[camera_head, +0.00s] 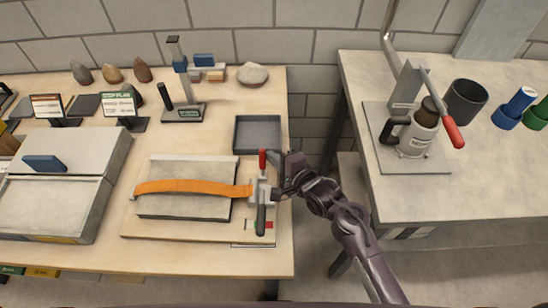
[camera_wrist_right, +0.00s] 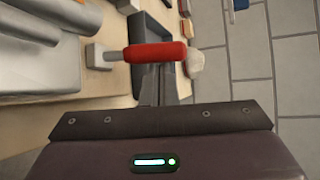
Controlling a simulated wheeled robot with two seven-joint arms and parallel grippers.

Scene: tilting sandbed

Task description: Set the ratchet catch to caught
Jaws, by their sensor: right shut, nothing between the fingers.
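The ratchet (camera_head: 259,193) sits at the right end of an orange strap (camera_head: 190,188) that runs over a grey block (camera_head: 186,207) on a wooden board. A red-gripped lever (camera_head: 262,160) stands at its back side, and a dark handle (camera_head: 261,220) points to the front over a small red, white and green label. My right gripper (camera_head: 284,180) is just right of the ratchet, its fingers shut and empty. In the right wrist view the red grip (camera_wrist_right: 155,52) lies across the front of the fingers (camera_wrist_right: 160,85); I cannot tell whether they touch. My left gripper is not in view.
A grey tray (camera_head: 257,133) lies behind the ratchet. A grey case with a blue handle (camera_head: 45,164) is at the left. A second table at the right bears a press with a red-tipped lever (camera_head: 453,133). A gap separates the tables.

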